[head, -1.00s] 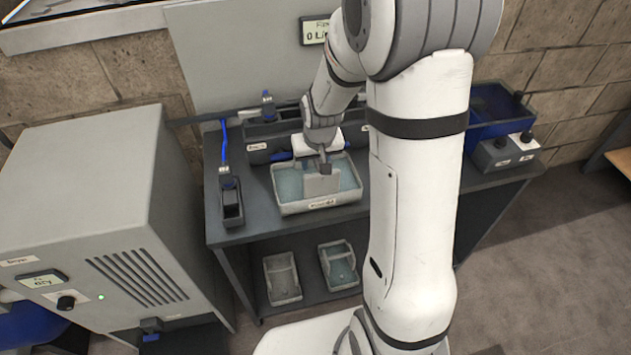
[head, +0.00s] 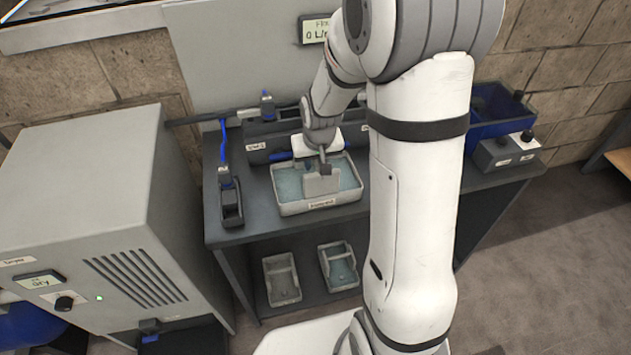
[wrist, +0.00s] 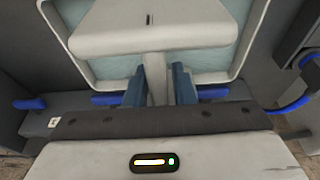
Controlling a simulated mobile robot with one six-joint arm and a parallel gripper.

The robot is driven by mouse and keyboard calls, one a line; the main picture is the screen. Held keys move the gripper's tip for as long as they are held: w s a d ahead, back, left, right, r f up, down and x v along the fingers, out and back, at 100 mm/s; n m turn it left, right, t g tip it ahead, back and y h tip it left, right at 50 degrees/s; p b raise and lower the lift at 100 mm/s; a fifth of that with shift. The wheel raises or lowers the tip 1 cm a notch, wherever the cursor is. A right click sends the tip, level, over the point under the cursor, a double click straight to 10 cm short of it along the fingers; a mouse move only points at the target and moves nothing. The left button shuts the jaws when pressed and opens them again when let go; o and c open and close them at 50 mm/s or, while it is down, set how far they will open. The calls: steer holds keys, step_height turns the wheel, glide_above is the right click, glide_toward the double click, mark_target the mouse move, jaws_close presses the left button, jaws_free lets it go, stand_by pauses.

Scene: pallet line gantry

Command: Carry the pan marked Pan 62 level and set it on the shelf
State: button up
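A pale rectangular pan (head: 289,208) holding bluish water sits level on the dark bench. A label is on its front wall, too small to read. It has an upright centre plate with a grip post, and this handle (wrist: 157,75) shows in the wrist view. My gripper (head: 323,163) is over the pan. In the wrist view my gripper (wrist: 160,75) has its two blue-grey fingers on either side of the post, with a narrow gap on the right.
A grey dryer cabinet (head: 80,190) stands at the left. A black holder with a blue hose (head: 231,205) is left of the pan. A dark trough (head: 257,138) lies behind it. A blue bin (head: 497,108) and control box (head: 507,153) are at the right.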

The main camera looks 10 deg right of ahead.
jaws_close()
steer(key=shift+r, duration=0.1)
stand_by(0.9)
